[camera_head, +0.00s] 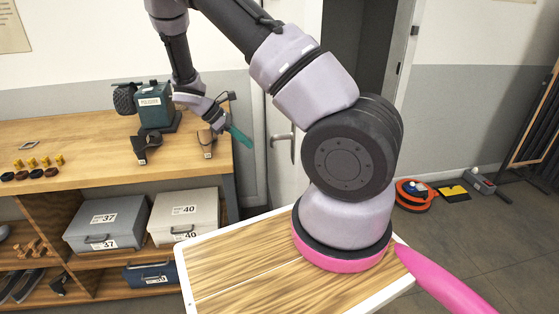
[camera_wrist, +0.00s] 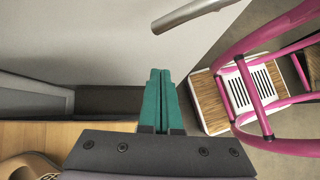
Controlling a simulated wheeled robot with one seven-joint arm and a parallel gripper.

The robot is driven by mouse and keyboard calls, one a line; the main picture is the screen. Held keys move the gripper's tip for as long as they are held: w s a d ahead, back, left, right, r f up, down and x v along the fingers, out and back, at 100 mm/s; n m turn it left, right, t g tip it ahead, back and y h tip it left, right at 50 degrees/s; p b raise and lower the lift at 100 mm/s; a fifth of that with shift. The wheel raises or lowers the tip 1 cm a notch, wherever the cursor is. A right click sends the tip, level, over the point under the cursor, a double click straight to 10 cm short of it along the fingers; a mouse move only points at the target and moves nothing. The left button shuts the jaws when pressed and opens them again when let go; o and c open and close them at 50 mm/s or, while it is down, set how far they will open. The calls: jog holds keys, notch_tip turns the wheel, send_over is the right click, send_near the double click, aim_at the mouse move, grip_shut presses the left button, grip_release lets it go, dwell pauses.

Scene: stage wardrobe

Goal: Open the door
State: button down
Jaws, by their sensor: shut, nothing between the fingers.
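The white door (camera_head: 292,178) stands behind my arm in the head view, with a metal lever handle (camera_head: 283,137) on it. A dark opening (camera_head: 352,45) shows to the right of the door, beside a grey frame (camera_head: 401,45). My arm hides part of the door. My gripper (camera_head: 246,143) has teal fingers, shut and empty, left of the handle and over the bench's right end. In the wrist view, the fingertips (camera_wrist: 160,72) are below the handle's grey bar (camera_wrist: 190,14) and apart from it.
A wooden bench (camera_head: 90,165) at left bears a green machine (camera_head: 153,105), dark brackets and small yellow pieces. Grey boxes (camera_head: 105,222) stand on its lower shelf. An orange reel (camera_head: 413,194) lies on the floor at right. A wood-framed stand (camera_head: 538,115) is at far right.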

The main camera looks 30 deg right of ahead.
jog(key=f, duration=0.2)
send_near(288, 166)
notch_tip(288, 166, down, 4)
jog(key=d, duration=0.2)
jog(key=shift+s+d+f+n+h, duration=0.25)
jog(key=shift+s+d+n+h, duration=0.05)
jog(key=shift+s+d+n, duration=0.1)
jog(key=shift+s+d, duration=0.15)
jog(key=shift+d, duration=0.25)
